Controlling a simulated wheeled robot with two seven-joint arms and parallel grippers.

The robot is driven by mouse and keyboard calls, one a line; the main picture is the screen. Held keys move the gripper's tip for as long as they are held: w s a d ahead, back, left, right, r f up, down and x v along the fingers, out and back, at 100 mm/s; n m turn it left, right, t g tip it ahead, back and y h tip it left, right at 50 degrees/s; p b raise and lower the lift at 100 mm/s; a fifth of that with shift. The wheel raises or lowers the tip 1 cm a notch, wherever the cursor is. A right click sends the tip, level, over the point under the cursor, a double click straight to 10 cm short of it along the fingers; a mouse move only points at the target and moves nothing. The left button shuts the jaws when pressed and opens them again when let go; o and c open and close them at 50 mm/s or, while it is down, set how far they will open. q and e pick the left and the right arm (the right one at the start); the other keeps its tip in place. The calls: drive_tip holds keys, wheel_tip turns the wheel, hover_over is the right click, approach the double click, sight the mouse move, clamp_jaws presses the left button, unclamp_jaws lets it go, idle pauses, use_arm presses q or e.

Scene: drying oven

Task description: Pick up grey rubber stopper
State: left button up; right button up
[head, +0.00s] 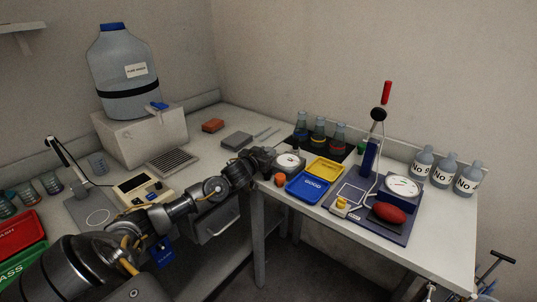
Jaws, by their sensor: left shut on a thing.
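My left arm reaches in from the lower left across the bench corner. My left gripper (268,160) is at the left end of the right-hand bench, beside a small round white dial (288,161). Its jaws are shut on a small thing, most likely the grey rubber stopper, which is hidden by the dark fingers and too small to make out. An orange stopper-like piece (280,180) stands just in front of the gripper. My right gripper is not in view.
A blue tray (309,187) and a yellow tray (326,168) lie right of the gripper. Several flasks (319,131) stand behind on a dark mat. A tall stand (370,160) with a dial and red bulb (388,214) is farther right, with labelled bottles (445,170) beyond.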

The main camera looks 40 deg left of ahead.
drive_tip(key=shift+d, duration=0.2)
use_arm(q)
drive_tip(key=shift+r, duration=0.6)
wheel_tip(320, 180, up, 2)
drive_tip(key=shift+d+r, duration=0.1)
drive_tip(key=shift+r, duration=0.1)
drive_tip(key=s+d+r, duration=0.9)
drive_tip(key=s, duration=0.1)
drive_tip(key=shift+d+r+p, duration=0.25)
drive_tip(key=shift+d+p, duration=0.15)
drive_tip(key=shift+p, duration=0.05)
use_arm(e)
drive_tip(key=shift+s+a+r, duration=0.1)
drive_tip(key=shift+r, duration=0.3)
use_arm(q)
drive_tip(key=shift+w, duration=0.1)
